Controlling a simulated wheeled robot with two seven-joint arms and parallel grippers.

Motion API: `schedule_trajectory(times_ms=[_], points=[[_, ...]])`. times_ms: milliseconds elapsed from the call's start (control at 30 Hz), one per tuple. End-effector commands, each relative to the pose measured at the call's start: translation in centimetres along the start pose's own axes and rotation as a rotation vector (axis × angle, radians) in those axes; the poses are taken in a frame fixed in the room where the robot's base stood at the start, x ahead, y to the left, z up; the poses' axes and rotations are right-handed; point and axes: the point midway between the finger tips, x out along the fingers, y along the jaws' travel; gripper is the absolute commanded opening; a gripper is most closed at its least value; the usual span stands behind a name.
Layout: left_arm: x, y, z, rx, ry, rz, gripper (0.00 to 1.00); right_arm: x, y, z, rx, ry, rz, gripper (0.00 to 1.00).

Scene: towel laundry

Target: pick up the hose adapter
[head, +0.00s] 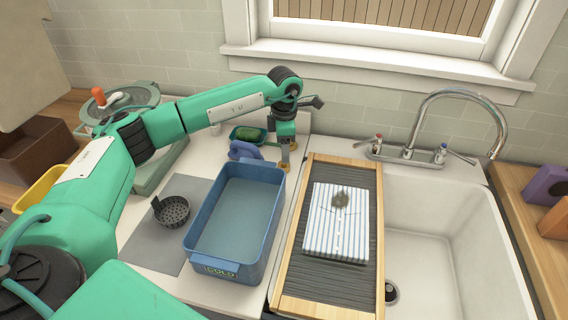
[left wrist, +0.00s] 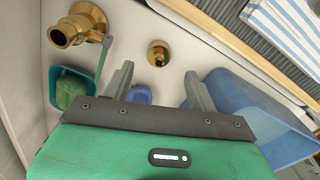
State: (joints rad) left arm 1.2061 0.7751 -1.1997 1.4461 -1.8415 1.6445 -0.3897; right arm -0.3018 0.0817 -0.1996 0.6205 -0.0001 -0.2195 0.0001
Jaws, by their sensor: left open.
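The hose adapter, a small brass fitting (left wrist: 158,53), stands on the white counter in the left wrist view. It shows just beyond and between the fingertips of my left gripper (left wrist: 159,78), which is open and empty. In the head view my left gripper (head: 285,148) points down behind the blue basin. A small brass piece (head: 284,166) shows just below it, partly hidden. I see no contact between fingers and adapter. My right gripper is not in view.
A larger brass tap (left wrist: 78,25) and a green dish (left wrist: 62,88) with a green block are left of the adapter. The blue basin (head: 200,228) stands in front.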

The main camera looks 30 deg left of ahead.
Motion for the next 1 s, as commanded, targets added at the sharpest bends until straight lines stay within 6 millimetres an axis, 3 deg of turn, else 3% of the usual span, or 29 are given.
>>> schedule_trajectory(times_ms=[333,633,900,1000], points=[[4.4,0.2,0.0,-0.001,0.001,-0.002,0.58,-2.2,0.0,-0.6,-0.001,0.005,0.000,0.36],[5.2,0.2,0.0,0.000,0.000,-0.001,0.58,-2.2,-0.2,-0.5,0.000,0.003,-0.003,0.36],[5.1,0.2,0.0,0.000,0.000,-0.001,0.11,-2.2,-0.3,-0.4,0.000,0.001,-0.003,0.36],[5.1,0.2,0.0,0.000,0.000,-0.001,0.11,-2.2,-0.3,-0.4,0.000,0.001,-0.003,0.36]])
